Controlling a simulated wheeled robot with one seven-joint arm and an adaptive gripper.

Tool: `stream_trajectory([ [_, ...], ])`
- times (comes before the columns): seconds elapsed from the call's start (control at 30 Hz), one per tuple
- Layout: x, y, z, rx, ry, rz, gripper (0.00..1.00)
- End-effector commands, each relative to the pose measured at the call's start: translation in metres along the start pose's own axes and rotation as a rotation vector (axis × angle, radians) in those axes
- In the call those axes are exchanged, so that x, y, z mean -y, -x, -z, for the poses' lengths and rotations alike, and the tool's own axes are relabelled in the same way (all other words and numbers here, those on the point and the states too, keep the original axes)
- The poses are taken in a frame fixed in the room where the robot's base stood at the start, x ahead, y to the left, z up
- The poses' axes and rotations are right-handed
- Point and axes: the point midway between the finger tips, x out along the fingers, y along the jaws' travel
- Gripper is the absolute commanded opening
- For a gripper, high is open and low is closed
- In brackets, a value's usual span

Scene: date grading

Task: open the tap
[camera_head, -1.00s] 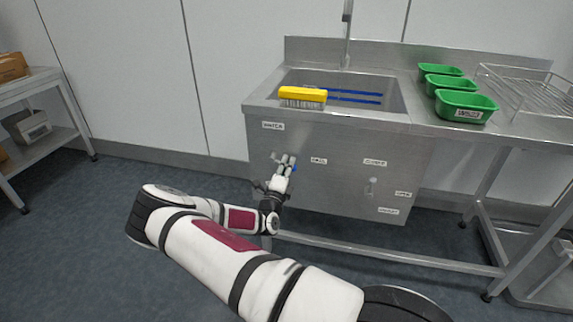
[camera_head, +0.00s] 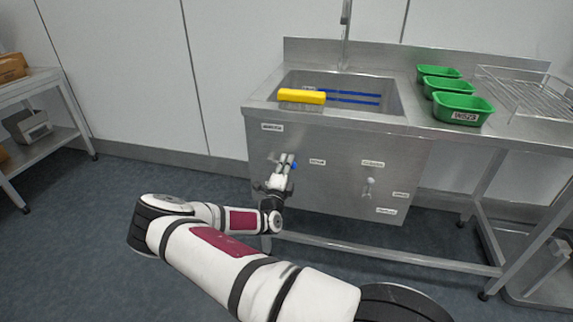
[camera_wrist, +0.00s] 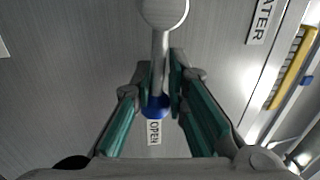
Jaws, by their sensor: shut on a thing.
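The water tap's lever is a metal bar (camera_wrist: 159,50) running from a round hub (camera_wrist: 163,12) to a blue tip (camera_wrist: 157,108) in the wrist view. The blue tip lies at the OPEN label (camera_wrist: 154,132). My gripper (camera_wrist: 160,88) is shut on the lever near its tip, one finger on each side. In the head view my gripper (camera_head: 285,163) is at the sink's front panel (camera_head: 335,195), below the WATER label (camera_head: 272,127). The blue tip (camera_head: 294,165) shows just right of my fingers, which hide most of the lever.
A second lever (camera_head: 369,188) with labels around it is further right on the panel. Several green trays (camera_head: 462,109) and a wire rack (camera_head: 535,95) stand on the counter. A shelf unit (camera_head: 38,80) is at left.

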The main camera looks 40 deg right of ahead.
Motion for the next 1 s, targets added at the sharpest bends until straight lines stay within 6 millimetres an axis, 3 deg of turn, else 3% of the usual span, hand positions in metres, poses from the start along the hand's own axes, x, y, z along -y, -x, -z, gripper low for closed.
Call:
stream_trajectory([
  [0.07,0.000,0.000,0.005,-0.009,0.001,0.001,0.00],
  [0.1,0.000,0.000,0.005,-0.009,0.001,0.001,0.21],
  [0.17,0.000,0.000,0.005,-0.009,0.001,0.000,0.31],
  [0.57,0.000,0.006,0.001,-0.001,0.000,0.000,0.31],
  [1.0,0.000,0.087,0.001,-0.001,0.001,-0.001,0.31],
])
